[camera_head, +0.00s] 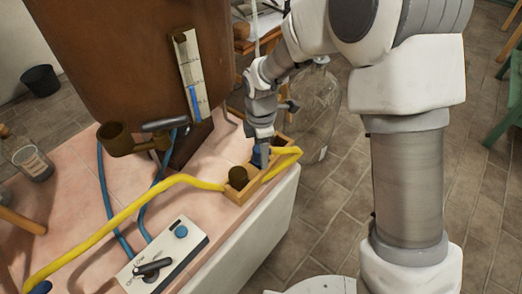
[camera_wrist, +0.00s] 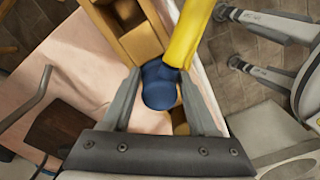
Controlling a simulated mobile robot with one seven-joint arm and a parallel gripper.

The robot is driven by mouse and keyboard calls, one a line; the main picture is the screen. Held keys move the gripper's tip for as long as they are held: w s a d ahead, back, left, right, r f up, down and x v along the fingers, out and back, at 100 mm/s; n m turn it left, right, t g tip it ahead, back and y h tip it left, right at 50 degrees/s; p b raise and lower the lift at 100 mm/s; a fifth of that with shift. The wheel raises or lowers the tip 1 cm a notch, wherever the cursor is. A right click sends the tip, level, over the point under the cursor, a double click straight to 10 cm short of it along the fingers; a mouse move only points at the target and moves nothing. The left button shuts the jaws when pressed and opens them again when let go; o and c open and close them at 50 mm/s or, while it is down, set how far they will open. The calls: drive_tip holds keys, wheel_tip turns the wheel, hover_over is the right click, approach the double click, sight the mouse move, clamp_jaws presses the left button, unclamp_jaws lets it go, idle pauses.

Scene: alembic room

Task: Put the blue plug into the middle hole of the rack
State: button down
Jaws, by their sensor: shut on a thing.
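The wooden rack (camera_head: 236,194) stands at the right edge of the pink-topped bench. It also shows in the wrist view (camera_wrist: 143,43), running below the plug. A dark brown round thing (camera_head: 238,175) sits in the rack's near end. My gripper (camera_head: 260,150) is over the rack beyond it, pointing down. In the wrist view my gripper (camera_wrist: 162,100) is shut on the blue plug (camera_wrist: 160,86), with a finger on each side. The yellow hose (camera_wrist: 186,35) joins the plug's side. The plug hides the rack under it, so I cannot tell whether it is inside a hole.
The yellow hose (camera_head: 130,208) loops across the bench and around the rack. A control box (camera_head: 165,262) with a black lever lies in front. A brown tank (camera_head: 130,60) with a gauge stands behind left. A large glass bottle (camera_head: 318,105) stands on the floor beyond the bench.

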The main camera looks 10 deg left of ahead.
drive_tip(key=shift+f, duration=0.25)
idle(0.8)
drive_tip(key=shift+c, duration=0.4)
unclamp_jaws()
drive_tip(key=shift+r, duration=0.15)
drive_tip(key=shift+r+p, duration=3)
drive_tip(key=shift+r, duration=0.4)
